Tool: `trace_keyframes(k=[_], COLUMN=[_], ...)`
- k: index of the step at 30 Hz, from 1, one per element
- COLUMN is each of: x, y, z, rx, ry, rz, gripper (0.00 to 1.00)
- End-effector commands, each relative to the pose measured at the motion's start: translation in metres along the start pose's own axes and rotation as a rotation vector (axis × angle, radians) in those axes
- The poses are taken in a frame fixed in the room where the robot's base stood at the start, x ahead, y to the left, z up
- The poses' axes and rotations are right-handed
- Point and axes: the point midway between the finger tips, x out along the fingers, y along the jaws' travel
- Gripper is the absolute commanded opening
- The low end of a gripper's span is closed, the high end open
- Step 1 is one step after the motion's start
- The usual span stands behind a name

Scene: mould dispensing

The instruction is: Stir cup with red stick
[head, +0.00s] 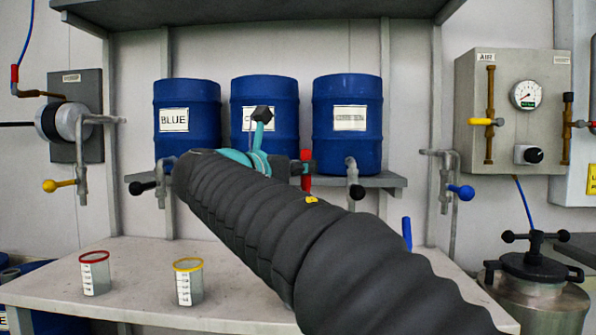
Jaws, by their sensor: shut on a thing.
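My gripper (301,168) is mostly hidden behind my dark sleeved arm. It is shut on the red stick (306,184), which is upright in front of the shelf with the blue drums. The red stick shows above and below the fingers. A clear cup with a red rim (95,273) and white label stands on the table at the left. A clear cup with a yellow rim (188,282) stands to its right. Both cups are well to the left of and below my gripper, and their contents are not clear.
Three blue drums (187,112) stand on a shelf (397,181) with taps below. A blue stick (407,233) stands upright right of my arm. The table (140,258) is clear around the cups. A metal pressure pot (538,290) stands at the right.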

Motion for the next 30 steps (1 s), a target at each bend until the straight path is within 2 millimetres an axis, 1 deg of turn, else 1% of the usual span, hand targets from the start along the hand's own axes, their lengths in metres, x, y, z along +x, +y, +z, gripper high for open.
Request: trace_keyframes(k=[1,22,27,30], x=[-0.004,-0.048,-0.055,-0.056], y=[-0.005,-0.061,-0.070,-0.071], z=[-0.001,0.000,0.000,0.000], rx=[0.001,0.001,0.001,0.001], ry=[-0.001,0.000,0.000,0.000], rz=[0.001,0.001,0.001,0.000], gripper=[0.00,0.00,0.00,0.00])
